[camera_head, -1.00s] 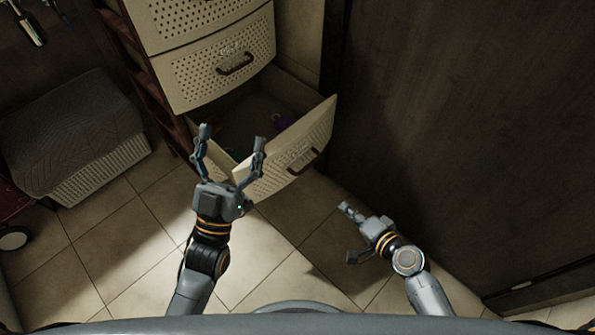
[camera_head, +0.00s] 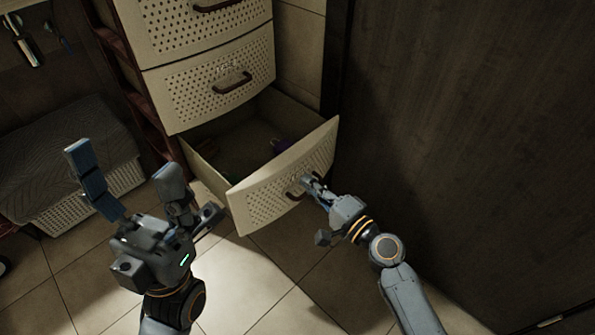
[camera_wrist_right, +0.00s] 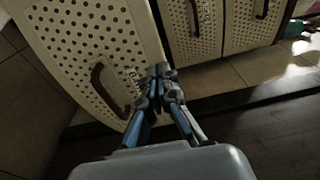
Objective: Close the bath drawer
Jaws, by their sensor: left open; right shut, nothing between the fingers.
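The bath drawer (camera_head: 262,205) is the lowest cream perforated drawer, pulled out at an angle, with a few small items inside. It has a dark handle (camera_head: 297,186); in the right wrist view the drawer front (camera_wrist_right: 85,45) and handle (camera_wrist_right: 104,88) are at the left. My right gripper (camera_head: 308,183) is shut and empty, its tips at the drawer front close beside the handle. In the wrist view its fingers (camera_wrist_right: 160,75) meet near the front's edge; whether they touch is unclear. My left gripper (camera_head: 125,170) is open and empty, left of the drawer and nearer the camera.
Shut drawers (camera_head: 205,92) of the same cabinet stand above. A dark wall or door panel (camera_head: 455,150) rises at the right. A covered basket (camera_head: 70,150) stands at the left. Tiled floor (camera_head: 270,265) is clear in front.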

